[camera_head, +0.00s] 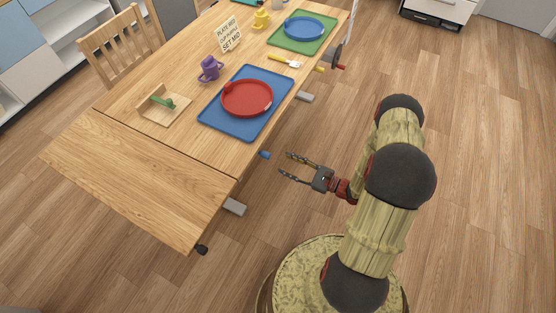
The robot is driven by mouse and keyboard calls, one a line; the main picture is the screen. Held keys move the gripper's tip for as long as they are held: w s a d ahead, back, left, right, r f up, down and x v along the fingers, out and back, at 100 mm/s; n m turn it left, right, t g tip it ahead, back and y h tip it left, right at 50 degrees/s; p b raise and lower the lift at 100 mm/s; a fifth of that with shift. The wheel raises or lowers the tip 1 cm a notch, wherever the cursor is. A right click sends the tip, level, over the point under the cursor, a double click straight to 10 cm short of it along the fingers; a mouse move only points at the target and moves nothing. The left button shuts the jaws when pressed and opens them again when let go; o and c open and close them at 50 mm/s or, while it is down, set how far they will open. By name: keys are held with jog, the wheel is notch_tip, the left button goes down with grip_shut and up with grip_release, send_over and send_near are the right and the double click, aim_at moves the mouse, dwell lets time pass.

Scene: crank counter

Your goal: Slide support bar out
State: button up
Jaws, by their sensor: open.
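A small blue-ended piece (264,154) sticks out from the near side edge of the wooden table, just below the blue mat; it looks like the end of a support bar, and the rest is hidden under the tabletop. My gripper (285,164) is open and empty, just right of the blue end. Its two dark fingers point left toward it, and I see a small gap between. The table leaf (130,175) forms the lower-left end of the table, past a seam.
Grey blocks (235,206) and (304,97) project from the table's side, and a black knob (202,249) sits at the leaf's corner. A crank wheel (338,54) is farther up. A red plate (247,98) lies on a blue mat (219,124). Floor right of my arm is clear.

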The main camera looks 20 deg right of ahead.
jog(key=shift+v, duration=1.7)
